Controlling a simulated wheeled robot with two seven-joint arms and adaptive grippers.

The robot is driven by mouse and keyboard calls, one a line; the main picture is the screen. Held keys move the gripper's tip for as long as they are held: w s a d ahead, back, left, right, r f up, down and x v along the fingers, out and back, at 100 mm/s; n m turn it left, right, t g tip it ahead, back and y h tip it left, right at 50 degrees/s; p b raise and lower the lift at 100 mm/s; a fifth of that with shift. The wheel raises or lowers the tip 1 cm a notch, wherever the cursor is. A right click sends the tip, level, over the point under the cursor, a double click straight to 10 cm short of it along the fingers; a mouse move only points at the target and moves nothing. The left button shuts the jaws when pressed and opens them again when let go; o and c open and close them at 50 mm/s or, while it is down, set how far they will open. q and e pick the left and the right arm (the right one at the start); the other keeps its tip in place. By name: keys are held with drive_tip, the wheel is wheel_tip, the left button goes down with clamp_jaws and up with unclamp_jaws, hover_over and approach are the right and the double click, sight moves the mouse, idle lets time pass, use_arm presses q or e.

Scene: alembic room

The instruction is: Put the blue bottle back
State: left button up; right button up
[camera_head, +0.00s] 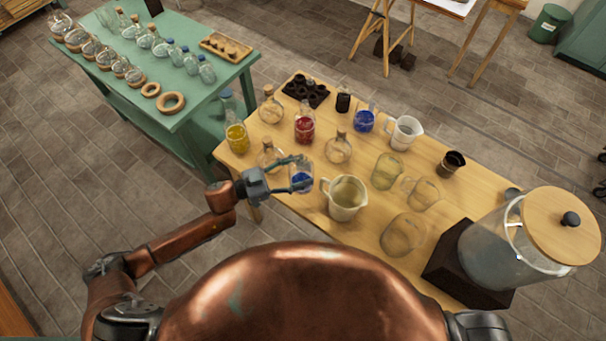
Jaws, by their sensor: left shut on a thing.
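The blue bottle (301,182), clear glass with blue liquid low inside, is at the near left edge of the wooden table. My left gripper (292,176) reaches in from the left and is shut on it, with dark fingers around its body. I cannot tell whether the bottle's base touches the table. My right gripper is out of view.
Close by are a clear corked flask (270,156) and a cream pitcher (345,197). Yellow (236,136) and red (305,127) bottles and a blue-filled beaker (364,121) stand farther back. The green table (190,114) holds several flasks and two empty cork rings (171,96).

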use_arm(q)
drive_tip(key=shift+w+d+f, duration=0.25)
drive_tip(key=shift+w+f, duration=0.15)
drive_tip(key=shift+f, duration=0.15)
drive_tip(key=shift+w+d+f, duration=0.25)
drive_tip(key=shift+w+f, duration=0.15)
drive_tip(key=shift+f, duration=0.1)
drive_tip(key=shift+f+b, duration=0.3)
drive_tip(key=shift+f, duration=1.15)
drive_tip(key=shift+f, duration=0.15)
drive_tip(key=o, duration=1.9)
drive_tip(key=shift+f, duration=0.1)
drive_tip(key=shift+a+r, duration=0.15)
drive_tip(key=shift+r, duration=0.05)
drive_tip(key=v, duration=1.2)
drive_tip(key=shift+s+r, duration=0.1)
